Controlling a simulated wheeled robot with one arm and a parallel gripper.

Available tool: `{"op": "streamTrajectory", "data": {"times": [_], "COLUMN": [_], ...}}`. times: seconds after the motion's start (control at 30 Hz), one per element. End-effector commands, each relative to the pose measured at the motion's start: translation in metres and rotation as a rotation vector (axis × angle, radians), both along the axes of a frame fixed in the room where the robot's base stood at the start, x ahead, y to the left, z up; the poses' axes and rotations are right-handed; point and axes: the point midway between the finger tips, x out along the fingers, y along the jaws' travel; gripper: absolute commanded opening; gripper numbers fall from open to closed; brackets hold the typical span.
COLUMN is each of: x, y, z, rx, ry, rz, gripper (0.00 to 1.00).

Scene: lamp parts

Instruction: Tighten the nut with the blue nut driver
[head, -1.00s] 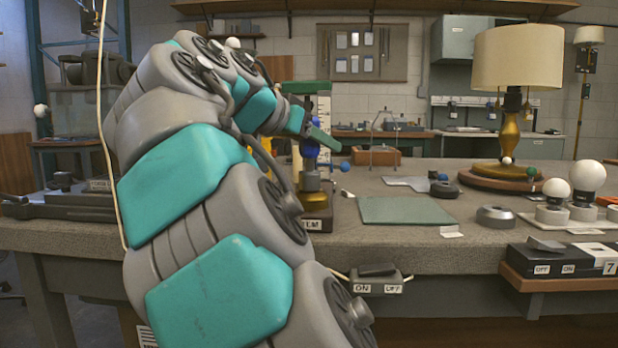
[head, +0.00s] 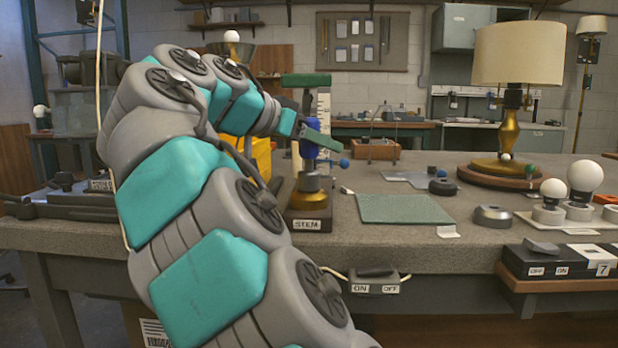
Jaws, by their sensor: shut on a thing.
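The blue nut driver (head: 309,149) stands roughly upright over the brass part (head: 310,186) of the stand labelled STEM (head: 306,224). My gripper (head: 318,138) is shut on the driver's blue handle, with a dark green finger reaching across it to the right. The driver's lower end is close to the brass part; I cannot tell whether it touches. The nut is too small or hidden to make out. My arm comes in from the lower middle and bends over from the left.
A green mat (head: 403,209) lies right of the stand. A lamp with a cream shade (head: 518,54) stands at the back right. White bulbs (head: 587,176) stand at the right. A switch box (head: 375,279) marked ON and OFF is on the bench front. The mat is bare.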

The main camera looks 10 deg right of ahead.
Motion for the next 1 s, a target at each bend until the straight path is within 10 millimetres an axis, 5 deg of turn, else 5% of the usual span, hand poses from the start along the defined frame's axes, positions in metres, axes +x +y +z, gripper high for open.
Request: {"op": "streamTrajectory", "data": {"times": [1.0], "x": [0.002], "y": [0.0011], "z": [0.0041], "rx": [0.0], "ry": [-0.001], "rz": [0.072], "gripper": [0.0]}}
